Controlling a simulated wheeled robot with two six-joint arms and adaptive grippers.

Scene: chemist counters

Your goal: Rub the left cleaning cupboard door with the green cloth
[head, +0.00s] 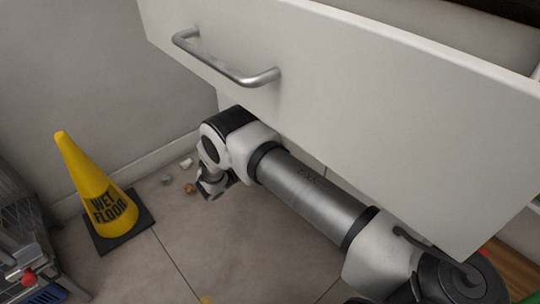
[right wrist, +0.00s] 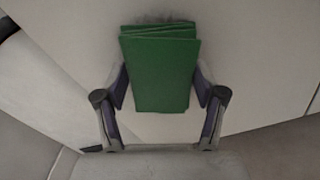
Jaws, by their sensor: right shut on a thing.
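The green cloth (right wrist: 160,75) is a folded pad between the fingers of my right gripper (right wrist: 160,88) in the right wrist view. That gripper is shut on it. Behind the cloth is a pale panel (right wrist: 75,70), which looks like the cupboard door, with a dark grey smudge (right wrist: 155,17) at the cloth's top edge. I cannot tell whether the cloth touches the panel. My left gripper is not in view.
A white front (head: 350,110) with a metal bar handle (head: 225,62) stands out above my arm. Small crumbs (head: 187,164) lie near the wall. Tiled floor is open between.

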